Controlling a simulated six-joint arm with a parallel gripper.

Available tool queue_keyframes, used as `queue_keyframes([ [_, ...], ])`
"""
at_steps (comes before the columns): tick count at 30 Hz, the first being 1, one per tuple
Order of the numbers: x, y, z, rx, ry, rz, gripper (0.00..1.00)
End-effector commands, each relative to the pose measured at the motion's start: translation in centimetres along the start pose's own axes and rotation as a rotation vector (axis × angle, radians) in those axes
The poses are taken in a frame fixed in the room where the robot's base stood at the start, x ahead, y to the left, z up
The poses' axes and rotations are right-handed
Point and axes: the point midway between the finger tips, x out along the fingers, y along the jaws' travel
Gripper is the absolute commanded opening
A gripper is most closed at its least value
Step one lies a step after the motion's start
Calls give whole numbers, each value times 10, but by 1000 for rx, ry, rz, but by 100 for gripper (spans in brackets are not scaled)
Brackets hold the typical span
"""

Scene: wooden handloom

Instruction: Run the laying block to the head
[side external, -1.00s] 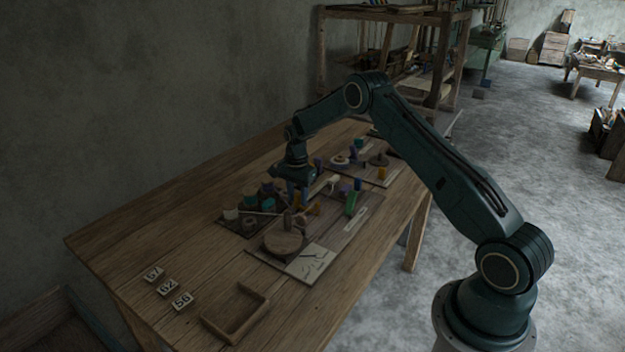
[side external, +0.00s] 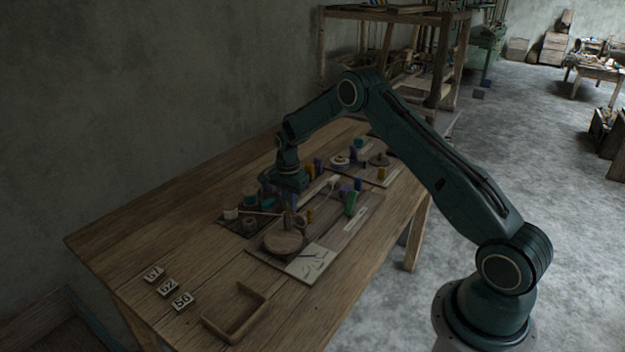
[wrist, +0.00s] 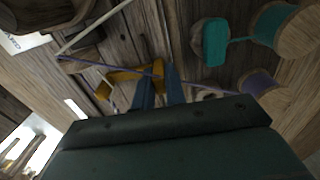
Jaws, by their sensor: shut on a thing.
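My gripper (wrist: 159,74) shows two blue fingers in the wrist view. They are closed around the end of a yellow piece (wrist: 123,77), which may be the laying block; the grip itself is partly hidden. A thin purple strand (wrist: 203,84) runs across by the fingertips, between the upper left and a purple spool (wrist: 258,82) on the right. In the side view my gripper (side external: 291,186) is low over the board among small parts, and its fingertips are hard to make out. I cannot tell which part is the head.
Teal spools (wrist: 283,25) stand close on the right in the wrist view. A round wooden disc (side external: 283,242), a cream card (side external: 312,262) and a green upright (side external: 351,204) are on the board. Number tiles (side external: 168,287) and an open wooden tray (side external: 236,314) lie in front, with bare tabletop around them.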

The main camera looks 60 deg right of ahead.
Motion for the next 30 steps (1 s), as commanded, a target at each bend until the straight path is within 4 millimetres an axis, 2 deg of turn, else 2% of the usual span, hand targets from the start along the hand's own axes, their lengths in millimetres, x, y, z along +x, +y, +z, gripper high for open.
queue_keyframes([
  [1, -1, 0, 12, -5, -1, 1, 0],
  [3, 0, 0, 24, -4, -1, 0, 0],
  [6, 0, 0, 32, -2, -1, 0, 0],
  [15, 0, 0, 37, -4, -4, 2, 0],
  [16, 0, 0, 37, -5, -4, 2, 18],
  [18, 0, 0, 37, -5, -4, 1, 32],
  [19, 0, 0, 36, -4, -3, 1, 35],
  [30, -2, 0, 34, -1, -1, -1, 35],
])
